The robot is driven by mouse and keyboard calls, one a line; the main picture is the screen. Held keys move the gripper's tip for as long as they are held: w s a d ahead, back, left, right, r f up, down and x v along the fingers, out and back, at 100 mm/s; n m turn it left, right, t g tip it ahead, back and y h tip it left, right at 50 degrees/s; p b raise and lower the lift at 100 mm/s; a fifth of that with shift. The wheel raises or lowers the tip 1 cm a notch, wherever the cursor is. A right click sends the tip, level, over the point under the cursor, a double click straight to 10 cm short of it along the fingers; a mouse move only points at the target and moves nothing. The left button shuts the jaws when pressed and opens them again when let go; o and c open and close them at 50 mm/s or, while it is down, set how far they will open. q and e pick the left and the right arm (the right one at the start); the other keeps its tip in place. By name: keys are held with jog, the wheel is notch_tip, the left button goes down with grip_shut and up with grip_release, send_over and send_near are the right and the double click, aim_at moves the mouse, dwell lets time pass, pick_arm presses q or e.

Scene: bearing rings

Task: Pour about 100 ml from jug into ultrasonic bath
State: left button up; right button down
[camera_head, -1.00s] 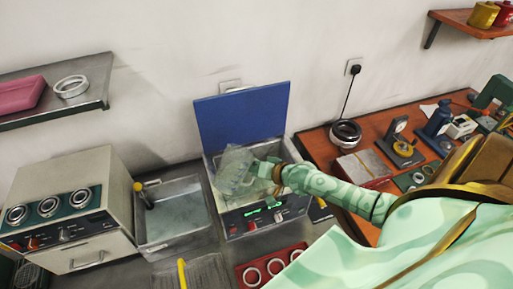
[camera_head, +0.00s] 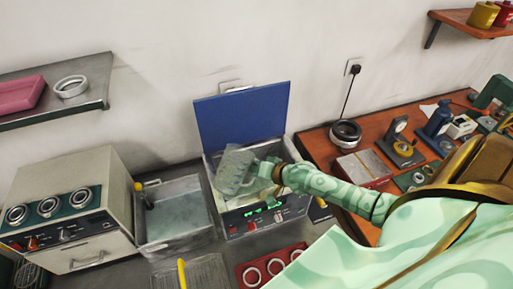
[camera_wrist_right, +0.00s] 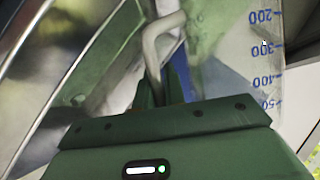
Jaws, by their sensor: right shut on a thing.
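The ultrasonic bath (camera_head: 289,212) stands in the middle of the bench with its blue lid (camera_head: 243,115) raised and its green display lit. My right gripper (camera_head: 268,170) reaches in from the right, over the bath's open tank. It is shut on the handle of the clear jug (camera_head: 234,170). The jug is tilted above the tank; I cannot tell whether liquid is flowing. In the right wrist view, the jug handle (camera_wrist_right: 155,45) lies between the fingers, and the jug's blue scale (camera_wrist_right: 263,60) appears upside down. My left gripper is not in view.
A metal basin (camera_head: 175,238) sits left of the bath, beside a beige oven-like unit (camera_head: 108,240). A red tray with rings (camera_head: 250,275) lies in front. Gauges and a red-sided box (camera_head: 365,170) crowd the right bench. A shelf (camera_head: 100,90) hangs upper left.

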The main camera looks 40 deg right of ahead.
aim_at(251, 164)
jog(key=r+n+h+p, duration=0.1)
jog(key=r+n+p, duration=0.1)
jog(key=p, duration=0.4)
jog(key=a+r+n+t+h+p, duration=0.1)
jog(key=r+h+p, duration=0.1)
jog(key=p, duration=0.5)
jog(key=shift+s+r+n+h, duration=0.1)
jog(key=shift+r+n+h, duration=0.2)
jog(key=shift+n, duration=0.1)
jog(key=shift+a+n+h, duration=0.35)
jog(key=shift+n+h, duration=0.05)
jog(key=shift+n, duration=0.1)
jog(key=shift+a+r+n+t, duration=0.1)
jog(key=shift+r+n+t, duration=0.1)
jog(key=shift+n+t, duration=0.2)
